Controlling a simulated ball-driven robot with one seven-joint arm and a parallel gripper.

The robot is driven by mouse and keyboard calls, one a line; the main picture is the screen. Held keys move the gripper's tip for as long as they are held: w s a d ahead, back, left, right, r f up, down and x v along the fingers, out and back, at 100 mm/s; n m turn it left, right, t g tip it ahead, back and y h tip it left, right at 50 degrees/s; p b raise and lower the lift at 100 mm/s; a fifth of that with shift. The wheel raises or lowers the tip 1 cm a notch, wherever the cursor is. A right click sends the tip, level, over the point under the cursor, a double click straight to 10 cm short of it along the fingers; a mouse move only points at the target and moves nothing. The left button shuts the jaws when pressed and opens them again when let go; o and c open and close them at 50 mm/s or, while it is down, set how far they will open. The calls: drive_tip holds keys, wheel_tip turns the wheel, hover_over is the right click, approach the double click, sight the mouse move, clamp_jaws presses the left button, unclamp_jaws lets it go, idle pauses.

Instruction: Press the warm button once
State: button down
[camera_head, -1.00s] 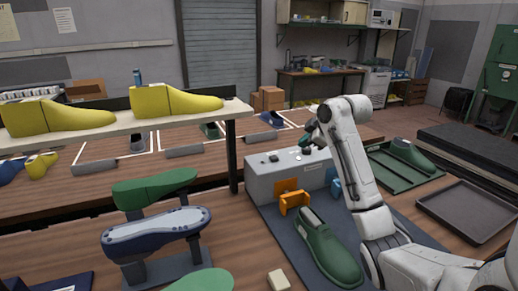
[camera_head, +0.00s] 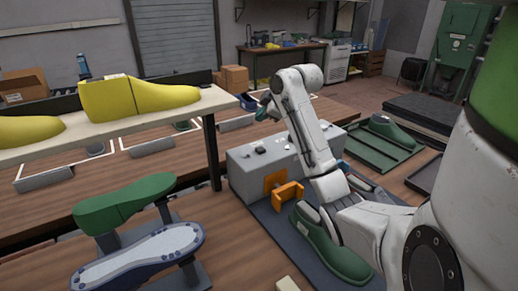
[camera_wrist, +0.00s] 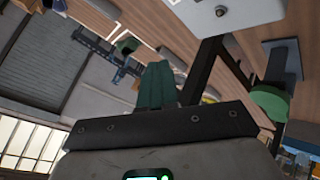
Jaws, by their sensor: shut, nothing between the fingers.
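A light grey control box (camera_head: 242,174) stands at the back of the dark mat, with small dark and light buttons (camera_head: 260,150) on its top. I cannot tell which one is the warm button. My gripper (camera_head: 264,109) appears above and beyond the box top, apart from it. In the wrist view its green fingers (camera_wrist: 156,86) are together with nothing between them. A pale panel (camera_wrist: 238,14) with one round dark knob (camera_wrist: 222,11) shows at the top of the wrist view; it looks like part of the box.
An orange bracket (camera_head: 288,193) is at the box front, with a green shoe (camera_head: 328,248) before it. A shelf (camera_head: 130,124) with yellow lasts (camera_head: 135,98) stands at the left. A green tray (camera_head: 365,150) lies to the right.

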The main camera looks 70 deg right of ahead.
drive_tip(key=shift+f, duration=0.15)
drive_tip(key=b, duration=0.6)
hover_over(262, 150)
wheel_tip(262, 150, down, 6)
drive_tip(key=shift+f, duration=0.25)
drive_tip(key=shift+f+b, duration=0.3)
drive_tip(key=shift+f, duration=0.7)
idle(0.7)
drive_tip(key=shift+f, duration=0.4)
drive_tip(key=shift+f+b, duration=0.3)
drive_tip(key=shift+f, duration=0.25)
idle(0.6)
drive_tip(key=shift+r, duration=0.1)
drive_tip(key=shift+r+p, duration=0.85)
drive_tip(key=shift+r, duration=0.05)
